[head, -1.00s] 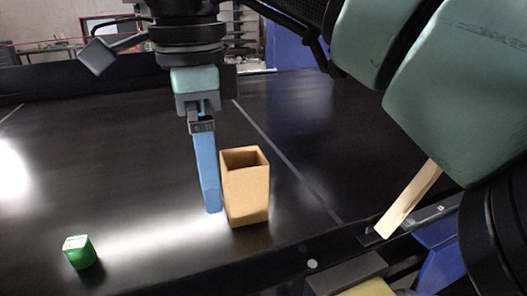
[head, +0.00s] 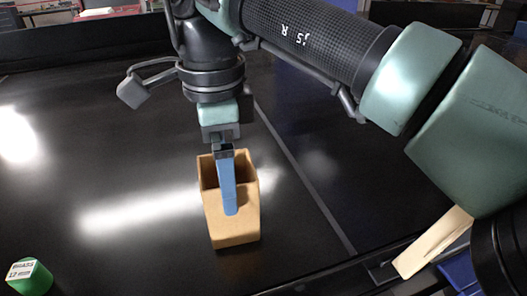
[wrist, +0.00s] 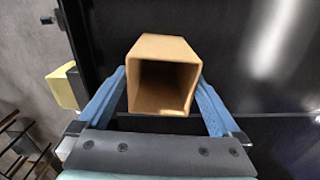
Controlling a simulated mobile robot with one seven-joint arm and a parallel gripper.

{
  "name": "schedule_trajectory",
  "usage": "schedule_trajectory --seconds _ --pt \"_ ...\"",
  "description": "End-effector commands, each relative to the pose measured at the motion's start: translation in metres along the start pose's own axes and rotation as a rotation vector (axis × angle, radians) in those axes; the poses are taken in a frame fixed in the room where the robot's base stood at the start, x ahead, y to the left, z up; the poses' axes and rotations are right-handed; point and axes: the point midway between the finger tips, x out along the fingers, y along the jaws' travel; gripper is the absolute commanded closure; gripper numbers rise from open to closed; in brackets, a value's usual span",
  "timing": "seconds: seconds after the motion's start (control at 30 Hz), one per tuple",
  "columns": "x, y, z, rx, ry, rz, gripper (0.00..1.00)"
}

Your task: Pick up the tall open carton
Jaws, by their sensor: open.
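The tall open carton (head: 232,232) is tan brown and stands upright on the black belt, its open top facing up. My gripper (head: 230,200) is open, and one blue finger shows in front of the carton's near face; the other finger is hidden behind the carton. In the wrist view, the carton (wrist: 162,46) lies between the two blue fingers of my gripper (wrist: 160,74), one on each side. The fingers are close to its walls; I cannot tell whether they touch. The carton's inside looks dark and empty.
A green block (head: 30,277) with a white label sits on the belt at the lower left. A yellow block (wrist: 62,88) shows at the left of the wrist view. A pale wooden strip (head: 435,243) is at the right by the belt's edge. The belt around the carton is clear.

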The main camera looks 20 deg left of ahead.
Motion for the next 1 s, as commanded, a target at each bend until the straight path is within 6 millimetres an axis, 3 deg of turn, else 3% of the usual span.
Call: schedule_trajectory --seconds 0.17,0.43,0.73,1.0 --pt "0.012 0.001 -0.001 0.0 -0.001 0.003 0.0" --pt "0.05 -0.001 -0.003 -0.001 -0.002 0.003 0.0" --pt "0.058 -0.001 -0.003 -0.001 0.001 0.0 0.0" --pt "0.057 -0.001 -0.003 -0.001 0.0 0.0 0.47"
